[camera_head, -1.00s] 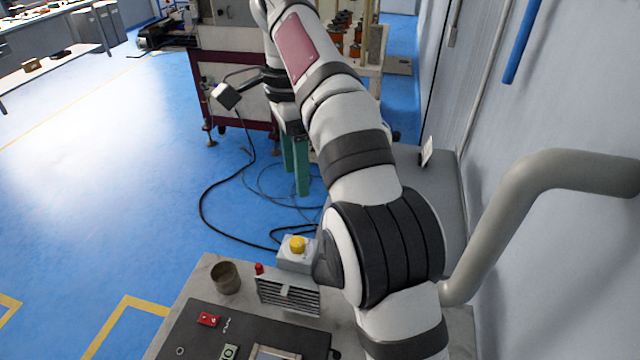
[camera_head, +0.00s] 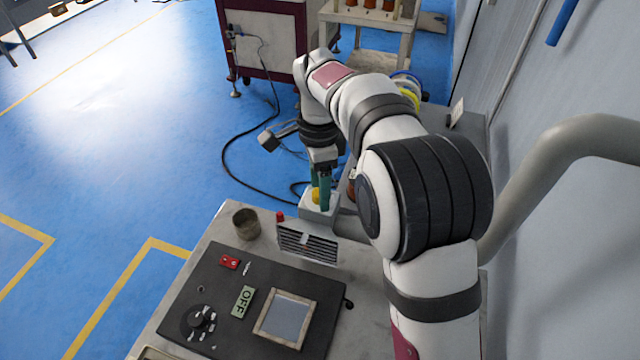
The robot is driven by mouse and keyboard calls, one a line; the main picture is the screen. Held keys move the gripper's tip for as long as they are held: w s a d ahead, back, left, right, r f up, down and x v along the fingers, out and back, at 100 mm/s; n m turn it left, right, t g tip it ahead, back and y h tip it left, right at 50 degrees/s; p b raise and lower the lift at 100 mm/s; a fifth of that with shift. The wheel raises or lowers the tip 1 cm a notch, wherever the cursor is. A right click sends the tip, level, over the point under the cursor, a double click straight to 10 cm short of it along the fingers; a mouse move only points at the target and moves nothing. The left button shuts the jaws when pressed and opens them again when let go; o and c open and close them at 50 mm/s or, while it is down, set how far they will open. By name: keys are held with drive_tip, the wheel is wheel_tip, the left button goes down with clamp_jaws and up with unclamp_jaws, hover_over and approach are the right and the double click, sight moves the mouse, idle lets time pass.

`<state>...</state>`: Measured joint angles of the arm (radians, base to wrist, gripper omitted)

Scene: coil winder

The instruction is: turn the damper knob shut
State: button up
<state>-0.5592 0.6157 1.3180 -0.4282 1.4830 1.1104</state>
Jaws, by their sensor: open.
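A yellow knob (camera_head: 315,196), likely the damper knob, sits on top of a small light-grey box (camera_head: 318,213) on the bench near the middle of the view. My gripper (camera_head: 320,195) points down at it with green fingers. One finger stands in front of and to the right of the knob. The other is mostly hidden behind it. The jaws are open around or right beside the knob; I cannot tell whether they touch it. The knob's angle is partly hidden by the near finger.
A brown cup (camera_head: 246,224), a small red button (camera_head: 280,216) and a vented grille (camera_head: 307,246) stand left of and in front of the box. A dark control panel (camera_head: 225,330) lies nearer. A thick grey pipe (camera_head: 570,150) runs along the right wall.

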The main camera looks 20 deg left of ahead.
clamp_jaws()
drive_tip(key=shift+n, duration=0.3)
drive_tip(key=n, duration=0.8)
drive_tip(key=shift+n, duration=0.3)
drive_tip(key=n, duration=0.4)
drive_tip(key=shift+t, duration=0.3)
drive_tip(key=n, duration=0.4)
drive_tip(key=shift+a+r, duration=0.1)
drive_tip(key=shift+n, duration=0.5)
